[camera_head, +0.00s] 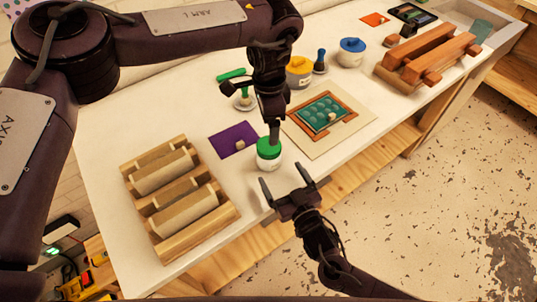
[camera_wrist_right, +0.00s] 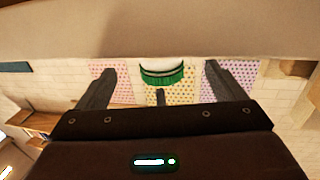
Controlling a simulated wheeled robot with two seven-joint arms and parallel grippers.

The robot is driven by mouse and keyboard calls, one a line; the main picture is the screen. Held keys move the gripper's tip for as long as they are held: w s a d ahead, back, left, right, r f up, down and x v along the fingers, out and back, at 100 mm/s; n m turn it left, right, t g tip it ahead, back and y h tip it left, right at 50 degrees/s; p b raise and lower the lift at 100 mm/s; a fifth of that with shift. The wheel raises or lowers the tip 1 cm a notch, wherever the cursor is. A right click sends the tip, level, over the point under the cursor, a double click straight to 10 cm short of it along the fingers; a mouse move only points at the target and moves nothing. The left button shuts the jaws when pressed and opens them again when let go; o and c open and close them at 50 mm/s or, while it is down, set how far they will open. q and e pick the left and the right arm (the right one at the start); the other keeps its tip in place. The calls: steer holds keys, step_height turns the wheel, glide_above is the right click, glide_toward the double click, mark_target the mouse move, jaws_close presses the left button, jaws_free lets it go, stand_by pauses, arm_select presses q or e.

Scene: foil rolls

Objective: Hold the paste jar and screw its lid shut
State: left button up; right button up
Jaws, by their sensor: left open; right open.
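The white paste jar (camera_head: 268,164) stands near the front edge of the worktop with its green lid (camera_head: 265,147) on top. Whether the lid is threaded on cannot be told. My left gripper (camera_head: 274,141) points down over the lid; its fingers overlap in this view, and contact with the lid is unclear. My right gripper (camera_head: 286,183) is open and empty, in front of the jar and apart from it. In the right wrist view the jar (camera_wrist_right: 162,64) appears upside down, with its green lid (camera_wrist_right: 162,77) ahead between the spread fingers.
A wooden rack with foil rolls (camera_head: 178,205) stands left of the jar. A purple sheet (camera_head: 225,137) lies behind it, and a framed green tray (camera_head: 320,113) on a board lies to the right. A yellow pot (camera_head: 299,72) and blue-lidded pot (camera_head: 351,54) stand farther back.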

mark_target(274, 163)
arm_select(q)
steer(key=shift+s+r, duration=0.1)
steer(key=shift+s, duration=0.05)
arm_select(e)
steer(key=x, duration=0.5)
steer(key=shift+r, duration=0.1)
steer(key=shift+x, duration=0.8)
steer(key=shift+s, duration=0.1)
steer(key=shift+c, duration=0.3)
steer(key=shift+c, duration=1.1)
steer(key=c, duration=1.2)
arm_select(q)
steer(key=shift+n, duration=0.3)
arm_select(e)
jaws_close()
arm_select(q)
steer(key=n, duration=0.4)
steer(key=shift+d+n, duration=0.1)
steer(key=shift+n, duration=0.3)
steer(key=n, duration=0.3)
steer(key=shift+n, duration=0.3)
